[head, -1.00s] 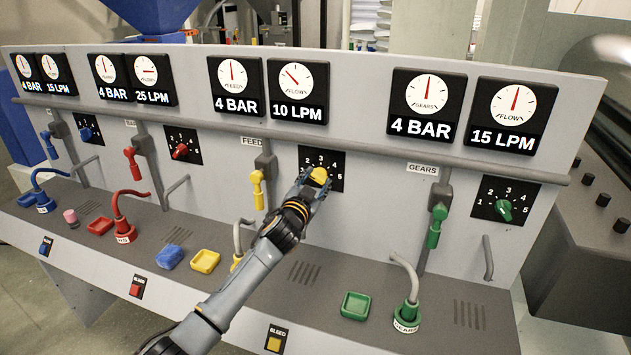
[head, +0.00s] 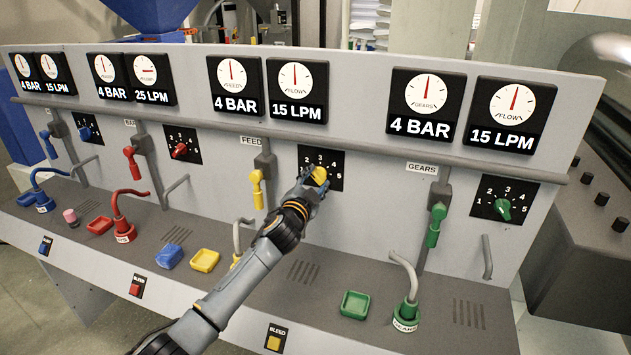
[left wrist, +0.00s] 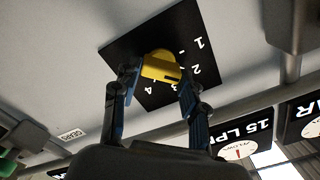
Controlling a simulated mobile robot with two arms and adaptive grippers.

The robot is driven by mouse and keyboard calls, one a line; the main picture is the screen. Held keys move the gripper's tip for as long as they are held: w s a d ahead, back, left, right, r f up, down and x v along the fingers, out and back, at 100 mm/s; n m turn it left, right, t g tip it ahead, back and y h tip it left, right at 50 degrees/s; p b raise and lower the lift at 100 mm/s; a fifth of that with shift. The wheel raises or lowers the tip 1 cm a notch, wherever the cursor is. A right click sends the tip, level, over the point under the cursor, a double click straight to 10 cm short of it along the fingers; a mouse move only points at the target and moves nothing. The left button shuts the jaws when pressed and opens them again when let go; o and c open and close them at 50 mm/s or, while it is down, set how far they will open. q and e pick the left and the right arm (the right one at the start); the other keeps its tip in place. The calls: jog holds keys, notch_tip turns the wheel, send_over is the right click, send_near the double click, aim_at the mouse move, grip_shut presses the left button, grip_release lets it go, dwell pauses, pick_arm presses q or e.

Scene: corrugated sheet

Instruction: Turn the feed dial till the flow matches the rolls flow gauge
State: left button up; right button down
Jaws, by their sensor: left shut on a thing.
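The yellow feed dial (head: 319,174) sits on a black plate numbered 1 to 5, right of the FEED label; it also shows in the left wrist view (left wrist: 162,68). My left gripper (head: 314,182) is shut on the dial, one finger on each side, and partly hides its pointer. The feed flow gauge (head: 296,86) above reads 15 LPM, needle about upright. The feed pressure gauge (head: 235,86) reads 4 BAR. The far-left flow gauge (head: 57,74) reads 15 LPM; its name is too small to read. My right gripper is not in view.
The red section's flow gauge (head: 149,80) reads 25 LPM and the gears flow gauge (head: 513,113) reads 15 LPM. A yellow lever (head: 257,188) hangs left of the feed dial. The green gears dial (head: 503,209) is farther right. A rail (head: 390,149) runs above the dials.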

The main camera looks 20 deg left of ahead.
pick_arm(q)
jog(key=shift+f, duration=0.1)
jog(key=o, duration=1.1)
jog(key=shift+o, duration=0.2)
jog(key=shift+s, duration=0.15)
jog(key=s, duration=1.1)
jog(key=shift+s+a, duration=0.2)
jog(key=shift+s, duration=0.2)
